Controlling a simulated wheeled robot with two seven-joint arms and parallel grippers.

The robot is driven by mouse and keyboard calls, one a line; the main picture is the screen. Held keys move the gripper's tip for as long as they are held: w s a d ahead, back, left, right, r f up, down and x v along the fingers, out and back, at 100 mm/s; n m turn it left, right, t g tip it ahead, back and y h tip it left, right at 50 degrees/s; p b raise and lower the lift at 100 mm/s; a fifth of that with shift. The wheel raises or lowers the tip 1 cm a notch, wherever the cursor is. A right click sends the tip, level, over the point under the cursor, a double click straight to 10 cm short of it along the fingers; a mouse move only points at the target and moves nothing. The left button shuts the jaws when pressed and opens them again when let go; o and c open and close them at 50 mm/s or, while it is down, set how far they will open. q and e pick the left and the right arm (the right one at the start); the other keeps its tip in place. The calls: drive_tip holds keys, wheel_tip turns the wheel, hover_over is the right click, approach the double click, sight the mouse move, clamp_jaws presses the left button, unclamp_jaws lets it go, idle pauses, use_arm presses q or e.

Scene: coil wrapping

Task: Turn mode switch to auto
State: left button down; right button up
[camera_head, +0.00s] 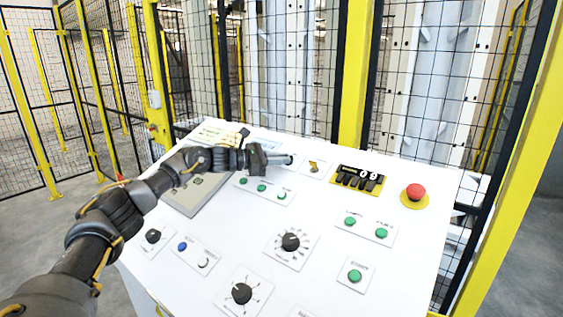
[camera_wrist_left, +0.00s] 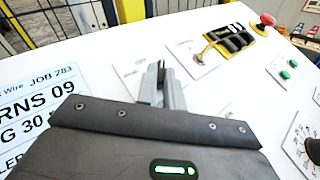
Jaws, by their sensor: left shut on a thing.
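My left gripper (camera_head: 284,160) reaches across the white control panel (camera_head: 330,265) from the left, its fingers at the panel's upper middle. In the left wrist view the gripper (camera_wrist_left: 163,82) has its fingers close together around a small dark switch handle (camera_wrist_left: 161,66) on a pale square plate (camera_wrist_left: 128,68). The fingers hide most of this switch, so its position and lettering cannot be read. I cannot confirm from its lettering that it is the mode switch. My right gripper is in neither view.
Right of the fingers are a yellowish key-like switch (camera_head: 314,165), a black counter reading 09 (camera_head: 358,179) and a red emergency button (camera_head: 415,191). Black dials (camera_head: 291,242) and green buttons (camera_head: 355,275) lie nearer. A job card (camera_wrist_left: 40,115) is left. Yellow-framed mesh fencing (camera_head: 352,80) stands behind.

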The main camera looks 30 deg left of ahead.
use_arm(q)
drive_tip(key=shift+m+g+h, duration=0.3)
drive_tip(key=shift+m+g, duration=0.2)
drive_tip(key=shift+g, duration=0.1)
drive_tip(key=c, duration=1.5)
unclamp_jaws()
drive_tip(key=shift+a, duration=0.1)
drive_tip(key=shift+s+a, duration=0.1)
drive_tip(key=shift+a, duration=0.1)
drive_tip(key=b+v, duration=0.3)
drive_tip(key=v, duration=0.6)
drive_tip(key=shift+f, duration=0.1)
drive_tip(key=shift+s+a, duration=0.45)
drive_tip(key=shift+s, duration=0.05)
